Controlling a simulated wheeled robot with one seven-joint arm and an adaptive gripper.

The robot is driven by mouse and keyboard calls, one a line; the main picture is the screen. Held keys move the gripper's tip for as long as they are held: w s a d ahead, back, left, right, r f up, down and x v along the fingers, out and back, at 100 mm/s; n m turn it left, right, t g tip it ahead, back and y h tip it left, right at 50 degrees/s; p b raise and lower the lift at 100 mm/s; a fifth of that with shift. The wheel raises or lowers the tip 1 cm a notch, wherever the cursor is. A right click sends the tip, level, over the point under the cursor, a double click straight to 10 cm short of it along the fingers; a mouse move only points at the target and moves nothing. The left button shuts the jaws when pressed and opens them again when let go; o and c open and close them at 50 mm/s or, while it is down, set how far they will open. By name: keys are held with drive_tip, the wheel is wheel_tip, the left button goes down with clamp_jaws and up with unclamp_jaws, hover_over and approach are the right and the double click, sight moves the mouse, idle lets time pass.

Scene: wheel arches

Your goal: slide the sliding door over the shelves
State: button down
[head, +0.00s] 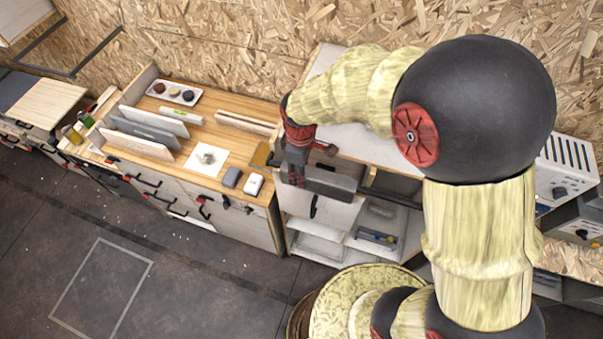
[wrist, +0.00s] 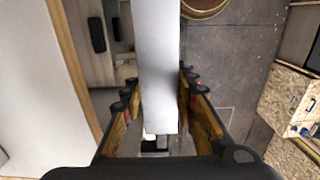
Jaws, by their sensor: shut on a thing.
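The sliding door (head: 335,217) is a pale panel with a dark upright handle, at the front of the shelf unit below my gripper in the head view. It covers part of the left side. The shelves (head: 383,245) show open below and to its right, with a few items on them. My gripper (head: 297,177) is at the door's upper left, below the unit's top. In the wrist view, my gripper (wrist: 160,82) has its fingers on both sides of a pale slab, which appears to be the door (wrist: 159,45). The exact finger contact is hidden.
A wooden workbench (head: 190,142) with boards, a tray and small boxes stands to the left. The unit's white top (head: 365,146) lies behind my gripper. A white device (head: 568,170) stands at the right. The floor (head: 180,270) in front of the bench is clear.

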drive_tip(key=c, duration=1.4)
unclamp_jaws()
drive_tip(key=shift+o, duration=0.4)
wheel_tip(320, 180, up, 12)
